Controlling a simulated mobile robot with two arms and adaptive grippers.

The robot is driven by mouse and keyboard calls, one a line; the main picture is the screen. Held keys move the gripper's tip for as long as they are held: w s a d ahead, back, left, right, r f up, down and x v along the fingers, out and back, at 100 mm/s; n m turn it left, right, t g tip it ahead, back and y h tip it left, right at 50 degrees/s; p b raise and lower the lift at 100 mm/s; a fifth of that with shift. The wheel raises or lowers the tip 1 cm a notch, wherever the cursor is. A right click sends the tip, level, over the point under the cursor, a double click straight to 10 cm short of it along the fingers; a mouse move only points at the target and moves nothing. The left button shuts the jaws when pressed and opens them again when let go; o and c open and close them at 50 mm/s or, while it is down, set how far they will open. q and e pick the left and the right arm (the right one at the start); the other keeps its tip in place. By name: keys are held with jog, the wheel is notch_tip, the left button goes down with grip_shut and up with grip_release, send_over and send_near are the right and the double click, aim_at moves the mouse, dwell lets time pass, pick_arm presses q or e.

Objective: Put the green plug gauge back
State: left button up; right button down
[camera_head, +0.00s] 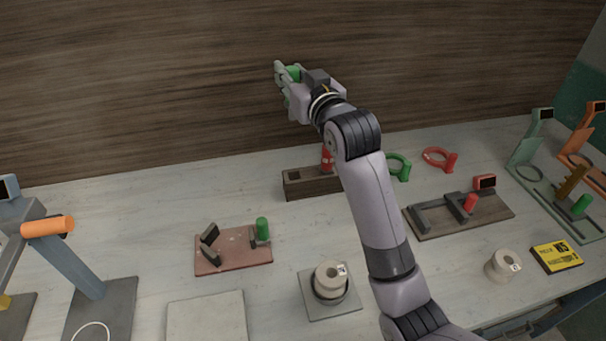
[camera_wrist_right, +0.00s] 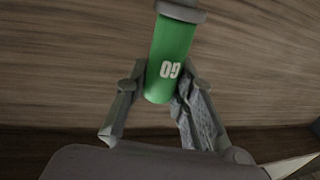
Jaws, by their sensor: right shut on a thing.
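The green plug gauge (camera_wrist_right: 172,55) is a green cylinder marked GO with a grey end, and it sits between the fingers of my right gripper (camera_wrist_right: 160,100). In the head view a bit of the green gauge (camera_head: 293,72) shows in my right gripper (camera_head: 284,85), which is shut on it, high against the wood wall and above the back of the bench. A dark wooden block (camera_head: 312,185) stands on the bench below, with a red plug (camera_head: 326,160) upright in it. My arm hides the block's right end. My left gripper is not in view.
Green (camera_head: 399,167) and red (camera_head: 440,158) ring gauges lie right of my arm. A reddish plate fixture (camera_head: 233,262), a dark fixture board (camera_head: 485,216), a clay-coloured ring on a grey plate (camera_head: 315,305) and a yellow box (camera_head: 556,257) stand nearer. The bench left of the block is clear.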

notch_tip(320, 180, down, 20)
jog(key=p, duration=0.1)
jog(key=shift+r, duration=0.2)
dwell(0.3)
jog(key=shift+f, duration=0.3)
jog(key=c, duration=1.8)
grip_release()
jog(key=shift+f, duration=0.15)
jog(key=o, duration=0.4)
jog(key=shift+o, duration=0.2)
jog(key=b+v, duration=0.1)
jog(key=v, duration=1.1)
jog(key=shift+r, duration=0.4)
